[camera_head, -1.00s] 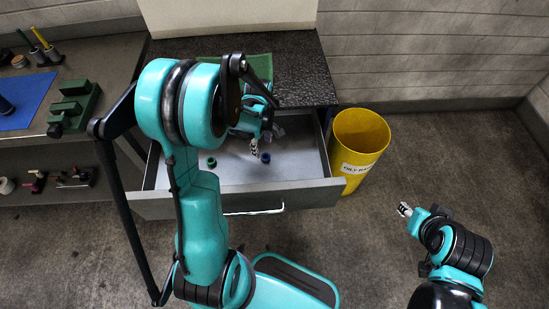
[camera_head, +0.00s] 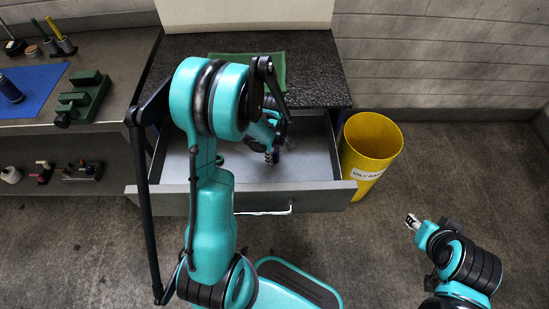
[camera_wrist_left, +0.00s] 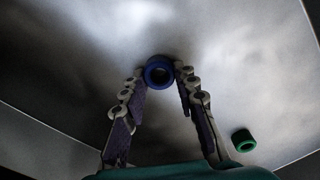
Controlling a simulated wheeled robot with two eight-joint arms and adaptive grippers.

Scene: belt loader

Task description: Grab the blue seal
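The blue seal (camera_wrist_left: 159,73) is a small ring on the pale drawer floor, between the fingertips of my left gripper (camera_wrist_left: 160,75) in the left wrist view. The fingers are spread, one on each side of it, with little gap at the tips; whether they touch it I cannot tell. In the head view my left gripper (camera_head: 272,156) reaches down into the drawer and hides the seal. My right gripper (camera_head: 411,220) is over the floor at the lower right, away from the drawer; its fingers are too small to read.
A green seal (camera_wrist_left: 243,141) lies in the drawer at the lower right of the wrist view. The open drawer (camera_head: 310,198) has raised walls around the gripper. A yellow bin (camera_head: 371,150) stands to its right, a bench with a blue mat (camera_head: 35,85) to its left.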

